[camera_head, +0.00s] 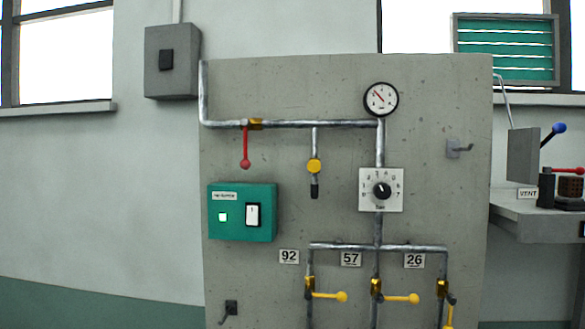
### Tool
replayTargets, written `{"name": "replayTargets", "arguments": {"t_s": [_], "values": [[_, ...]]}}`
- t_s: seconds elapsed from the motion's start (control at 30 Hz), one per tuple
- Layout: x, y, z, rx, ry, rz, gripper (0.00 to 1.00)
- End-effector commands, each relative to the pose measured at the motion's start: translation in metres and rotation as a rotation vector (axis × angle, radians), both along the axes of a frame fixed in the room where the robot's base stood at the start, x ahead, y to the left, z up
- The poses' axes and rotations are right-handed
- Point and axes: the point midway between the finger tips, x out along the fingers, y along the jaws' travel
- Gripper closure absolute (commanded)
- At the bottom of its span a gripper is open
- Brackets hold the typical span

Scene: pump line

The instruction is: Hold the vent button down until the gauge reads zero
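The round gauge (380,99) is at the top right of the concrete panel, on the upper pipe. Its red needle points to the upper left; the numbers are too small to read. A "VENT" label (528,193) is on the edge of a side bench (540,215) at the right. I cannot make out a button by it. My gripper is not in view.
The concrete panel (260,90) carries pipes, a red-handled valve (245,155), a numbered dial (381,190), a green switch box (242,212) with a lit lamp, and yellow-handled valves (400,298) below tags 92, 57 and 26.

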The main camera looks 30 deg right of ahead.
Motion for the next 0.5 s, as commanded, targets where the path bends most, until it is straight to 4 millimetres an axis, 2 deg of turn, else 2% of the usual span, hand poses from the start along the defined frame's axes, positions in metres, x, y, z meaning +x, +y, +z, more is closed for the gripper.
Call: {"name": "replayTargets", "arguments": {"t_s": [0.13, 0.5], "values": [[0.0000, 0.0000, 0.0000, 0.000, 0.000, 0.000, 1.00], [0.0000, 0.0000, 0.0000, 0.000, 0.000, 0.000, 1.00]]}}
